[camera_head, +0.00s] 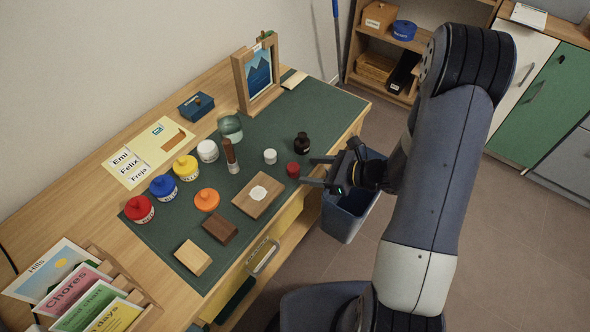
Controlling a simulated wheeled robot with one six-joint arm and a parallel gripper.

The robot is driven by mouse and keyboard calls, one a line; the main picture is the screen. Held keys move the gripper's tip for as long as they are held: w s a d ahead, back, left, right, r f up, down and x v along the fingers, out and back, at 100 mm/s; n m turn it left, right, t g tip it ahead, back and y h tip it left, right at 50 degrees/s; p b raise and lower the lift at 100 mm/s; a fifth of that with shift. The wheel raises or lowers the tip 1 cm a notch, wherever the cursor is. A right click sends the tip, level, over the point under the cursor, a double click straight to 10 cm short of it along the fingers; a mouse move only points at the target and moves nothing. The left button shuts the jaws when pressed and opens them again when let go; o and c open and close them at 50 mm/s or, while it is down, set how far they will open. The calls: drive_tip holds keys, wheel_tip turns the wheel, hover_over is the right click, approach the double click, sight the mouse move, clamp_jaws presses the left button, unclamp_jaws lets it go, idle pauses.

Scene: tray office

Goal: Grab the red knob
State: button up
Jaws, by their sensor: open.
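A small dark red knob (293,170) stands on the green desk mat (290,112), near its right edge. My gripper (311,171) comes in from the right, open and empty. Its two fingers point left toward the red knob, with the tips just to the right of it. I cannot tell whether a fingertip touches it. A jar with a bright red lid (139,209) stands at the mat's left end, far from my gripper.
A blue bin (343,220) stands on the floor below my gripper.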

sight(295, 167)
drive_tip(key=shift+p+x, duration=0.3)
drive_tip(key=shift+x, duration=2.75)
drive_tip(key=shift+s+a, duration=0.1)
drive_tip(key=shift+c, duration=0.5)
drive_tip(key=c, duration=1)
drive_tip(key=shift+o, duration=0.2)
drive_tip(key=shift+r, duration=0.1)
